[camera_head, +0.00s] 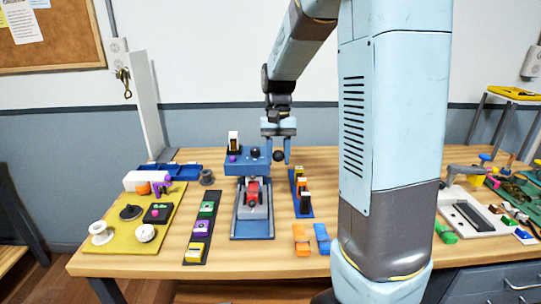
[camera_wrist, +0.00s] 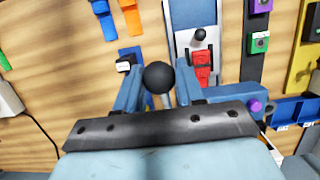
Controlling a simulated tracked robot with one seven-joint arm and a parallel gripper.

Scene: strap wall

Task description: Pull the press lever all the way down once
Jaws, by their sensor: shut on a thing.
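The press (camera_head: 252,229) stands near the middle of the bench, with a blue base, a blue head and a red part in its bay. The press lever's black ball knob (camera_head: 279,156) is at the right side of the press head. My gripper (camera_head: 278,146) reaches down from above and its fingers are on either side of the knob. In the wrist view the knob (camera_wrist: 159,78) sits between the two blue fingers, which are shut on it. Part of the lever rod shows below the knob; the rest is hidden. The press's red part (camera_wrist: 203,68) also shows in the wrist view.
A dark strip with several coloured blocks (camera_head: 201,228) and a yellow board (camera_head: 115,241) lie left of the press. A blue rack (camera_head: 294,180) and orange and blue clips (camera_head: 301,240) are close on its right.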

